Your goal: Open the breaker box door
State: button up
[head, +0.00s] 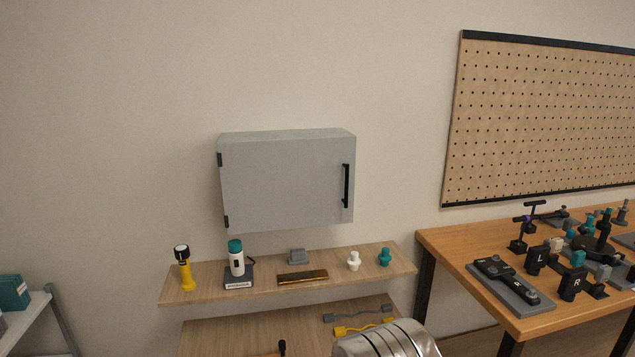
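The grey breaker box (288,133) is mounted on the wall in the head view, above a wooden shelf. Its flat door (280,190) is closed. Dark hinges (220,160) show on the door's left edge, and a black vertical bar handle (346,186) is near its right edge. My gripper is not in view.
The shelf (205,293) below holds a yellow flashlight (185,270), a white-and-teal canister (237,260) and small parts. A wooden workbench (450,243) with several tools stands right, below a pegboard (540,120). The wall around the box is bare.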

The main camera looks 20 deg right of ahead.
aim_at(268, 185)
jog(key=z, duration=0.15)
jog(key=i, duration=0.55)
jog(key=z, duration=0.1)
jog(key=k, duration=0.5)
jog(key=u, duration=1.05)
jog(key=i, duration=0.45)
jog(key=z, duration=0.05)
